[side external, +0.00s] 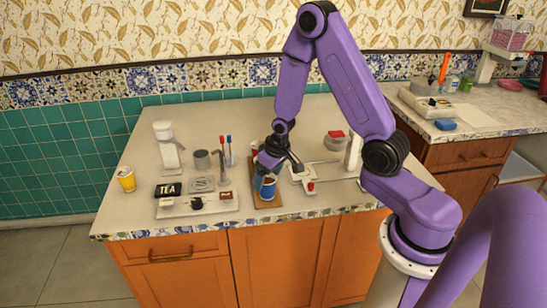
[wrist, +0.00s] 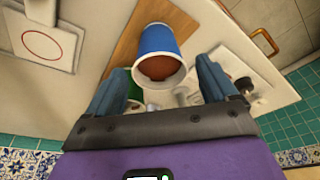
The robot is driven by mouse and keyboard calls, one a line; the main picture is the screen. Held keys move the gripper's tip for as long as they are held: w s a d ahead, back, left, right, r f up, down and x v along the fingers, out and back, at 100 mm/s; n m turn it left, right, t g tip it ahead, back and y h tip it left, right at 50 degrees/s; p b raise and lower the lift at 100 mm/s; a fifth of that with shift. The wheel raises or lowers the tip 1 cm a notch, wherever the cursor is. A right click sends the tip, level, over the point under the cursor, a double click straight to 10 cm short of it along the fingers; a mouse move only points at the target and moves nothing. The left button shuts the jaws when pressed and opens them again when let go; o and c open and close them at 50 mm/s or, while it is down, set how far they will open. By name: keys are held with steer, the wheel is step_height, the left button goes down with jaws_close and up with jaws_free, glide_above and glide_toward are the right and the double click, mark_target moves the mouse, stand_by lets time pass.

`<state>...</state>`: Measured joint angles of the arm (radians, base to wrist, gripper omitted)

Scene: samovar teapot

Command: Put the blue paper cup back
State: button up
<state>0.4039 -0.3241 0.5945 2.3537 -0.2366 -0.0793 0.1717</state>
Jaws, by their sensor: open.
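The blue paper cup (side external: 267,189) stands on a wooden board (side external: 268,203) near the front of the counter. In the wrist view the blue cup (wrist: 157,42) shows its white rim and a brown inside, above the brown board (wrist: 124,40). My gripper (side external: 268,168) is at the cup, partly covering it in the side view. In the wrist view my gripper (wrist: 162,80) is open, with one finger on either side of the cup's rim end. Gaps show between the fingers and the cup. A green thing (wrist: 134,92) is partly hidden beside the cup.
Left of the board are a white tray (side external: 222,206), a black TEA sign (side external: 167,189), a yellow cup (side external: 126,179) and a white dispenser (side external: 166,146). A white device (side external: 300,173) with a red part stands close on the right.

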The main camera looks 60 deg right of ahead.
steer(key=shift+v, duration=4.3)
steer(key=s+a+r+n+g, duration=0.2)
steer(key=s+a+r+n, duration=0.35)
steer(key=s+a, duration=0.55)
steer(key=s+a+r+n, duration=0.1)
steer(key=s+r+n, duration=0.1)
steer(key=s, duration=0.5)
steer(key=s+r+n+g, duration=0.1)
steer(key=s+n, duration=0.4)
steer(key=s, duration=0.2)
steer(key=shift+a+r, duration=0.35)
